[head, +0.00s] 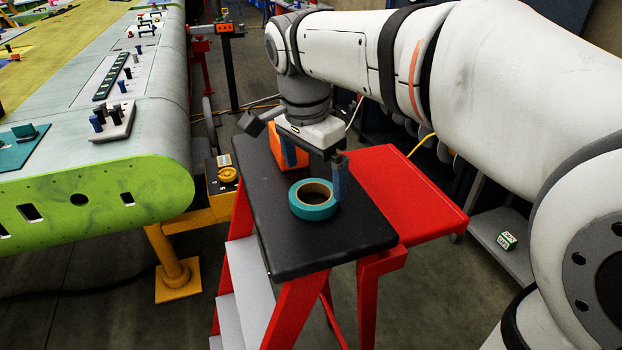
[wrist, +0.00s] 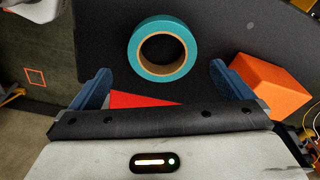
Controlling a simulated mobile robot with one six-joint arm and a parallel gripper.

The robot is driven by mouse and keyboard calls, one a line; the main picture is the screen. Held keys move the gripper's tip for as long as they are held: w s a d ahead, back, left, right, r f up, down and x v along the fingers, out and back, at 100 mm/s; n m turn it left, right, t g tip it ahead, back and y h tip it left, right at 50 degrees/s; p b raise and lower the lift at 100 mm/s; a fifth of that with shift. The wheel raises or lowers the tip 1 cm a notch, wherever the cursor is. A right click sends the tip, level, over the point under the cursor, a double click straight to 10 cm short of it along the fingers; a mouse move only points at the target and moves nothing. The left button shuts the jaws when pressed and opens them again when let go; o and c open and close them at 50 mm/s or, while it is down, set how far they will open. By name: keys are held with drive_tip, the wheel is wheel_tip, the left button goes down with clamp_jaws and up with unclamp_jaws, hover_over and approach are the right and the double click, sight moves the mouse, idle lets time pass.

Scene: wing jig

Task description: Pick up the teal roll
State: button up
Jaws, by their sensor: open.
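The teal roll (head: 313,207), a ring of tape with a tan core, lies flat on the black top of a red step stand (head: 300,245). In the wrist view the roll (wrist: 135,52) is whole, ahead of the fingers and roughly centred between them. My gripper (head: 315,168) is open and empty, its blue fingers pointing down above the black top. In the head view one finger shows just behind the roll's right side. The wrist view shows both fingers of my gripper (wrist: 155,82) spread wider than the roll. I cannot tell the exact height above the top.
An orange block (head: 281,148) stands on the black top behind my gripper; in the wrist view the block (wrist: 268,85) is close to the right finger. A red side shelf (head: 405,195) adjoins the stand. A wing with a green edge (head: 100,205) fills the left.

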sight(315, 202)
drive_tip(key=f, duration=0.4)
drive_tip(key=shift+w+f+p, duration=0.25)
drive_tip(key=shift+p, duration=0.05)
drive_tip(key=c, duration=1.1)
